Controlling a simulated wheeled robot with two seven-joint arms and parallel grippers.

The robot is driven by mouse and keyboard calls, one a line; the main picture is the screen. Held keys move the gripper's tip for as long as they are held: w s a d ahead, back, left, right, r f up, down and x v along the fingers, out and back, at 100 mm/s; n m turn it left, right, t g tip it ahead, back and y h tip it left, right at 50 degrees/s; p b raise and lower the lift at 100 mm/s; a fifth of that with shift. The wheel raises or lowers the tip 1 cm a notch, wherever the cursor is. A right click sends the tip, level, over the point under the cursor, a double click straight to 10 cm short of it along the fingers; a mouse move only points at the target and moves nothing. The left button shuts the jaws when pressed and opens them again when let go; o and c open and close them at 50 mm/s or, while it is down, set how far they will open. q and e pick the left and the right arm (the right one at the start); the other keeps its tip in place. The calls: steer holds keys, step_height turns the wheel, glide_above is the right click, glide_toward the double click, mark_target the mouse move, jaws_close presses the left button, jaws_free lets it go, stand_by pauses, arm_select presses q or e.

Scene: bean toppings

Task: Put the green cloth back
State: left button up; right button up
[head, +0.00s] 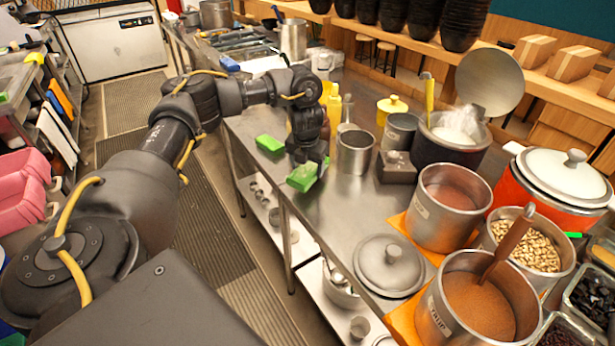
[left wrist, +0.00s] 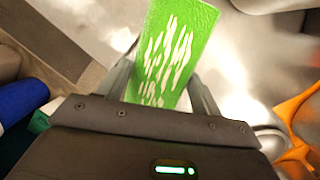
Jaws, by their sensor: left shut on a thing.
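My left gripper (head: 312,162) is shut on a green cloth (head: 301,178) near the left edge of the steel counter (head: 330,222). In the left wrist view the cloth (left wrist: 172,45) is green with white streaks and sits between the two fingers of the gripper (left wrist: 163,78). I cannot tell whether the cloth touches the counter. A second green cloth or pad (head: 270,143) lies farther back at the counter's left edge. My right gripper is not in view.
A steel pot (head: 354,152) stands just right of the held cloth, with yellow bottles (head: 333,108) behind. A lidded pot (head: 390,265) and topping pots (head: 447,207) stand nearer and to the right. Bare counter lies in front of the gripper; the floor aisle (head: 205,210) is left.

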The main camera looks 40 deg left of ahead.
mark_target(307, 169)
arm_select(q)
steer(key=shift+b+x, duration=0.35)
steer(key=shift+x, duration=1.2)
steer(key=shift+f, duration=0.35)
steer(key=shift+s+d, duration=0.1)
steer(key=o, duration=1.3)
steer(key=p+v, duration=0.2)
steer(key=v, duration=0.9)
steer(key=shift+p, duration=0.35)
steer(key=shift+r, duration=0.65)
